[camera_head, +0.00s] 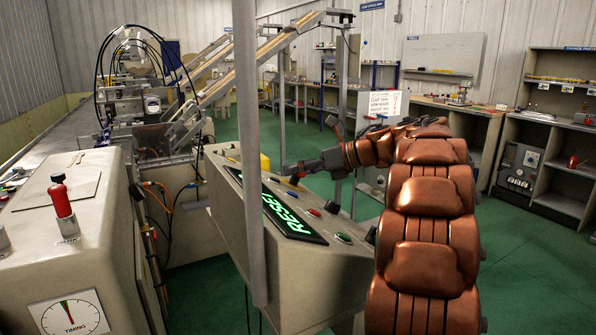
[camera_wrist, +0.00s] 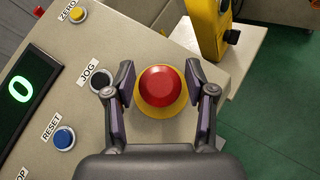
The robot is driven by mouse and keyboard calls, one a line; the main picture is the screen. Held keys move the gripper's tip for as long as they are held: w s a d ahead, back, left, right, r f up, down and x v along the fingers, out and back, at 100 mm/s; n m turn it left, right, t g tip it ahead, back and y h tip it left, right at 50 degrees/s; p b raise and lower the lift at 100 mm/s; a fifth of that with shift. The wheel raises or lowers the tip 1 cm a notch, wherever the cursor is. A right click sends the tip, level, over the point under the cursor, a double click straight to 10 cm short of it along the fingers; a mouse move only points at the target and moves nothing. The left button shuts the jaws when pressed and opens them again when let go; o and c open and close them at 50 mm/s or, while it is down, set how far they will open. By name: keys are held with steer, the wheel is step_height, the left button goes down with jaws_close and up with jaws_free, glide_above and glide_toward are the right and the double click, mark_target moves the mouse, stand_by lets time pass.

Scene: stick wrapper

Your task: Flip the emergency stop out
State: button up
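The emergency stop is a red mushroom button (camera_wrist: 160,86) on a yellow round base (camera_wrist: 161,110), near the edge of the beige control panel (camera_wrist: 150,135) in the wrist view. My gripper (camera_wrist: 165,75) is open, with one finger on each side of the red button. Gaps show between the fingers and the button, so I see no contact. In the head view my gripper (camera_head: 290,172) is over the far end of the panel (camera_head: 235,210). The emergency stop cannot be made out there.
The panel also carries a black JOG button (camera_wrist: 101,82), a blue RESET button (camera_wrist: 64,138), a yellow ZERO button (camera_wrist: 77,14) and a green-lit display (camera_wrist: 22,88). A yellow box (camera_wrist: 208,28) stands just beyond. A grey post (camera_head: 250,150) rises before the panel.

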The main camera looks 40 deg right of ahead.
steer(key=shift+o, duration=0.7)
steer(key=v, duration=1.2)
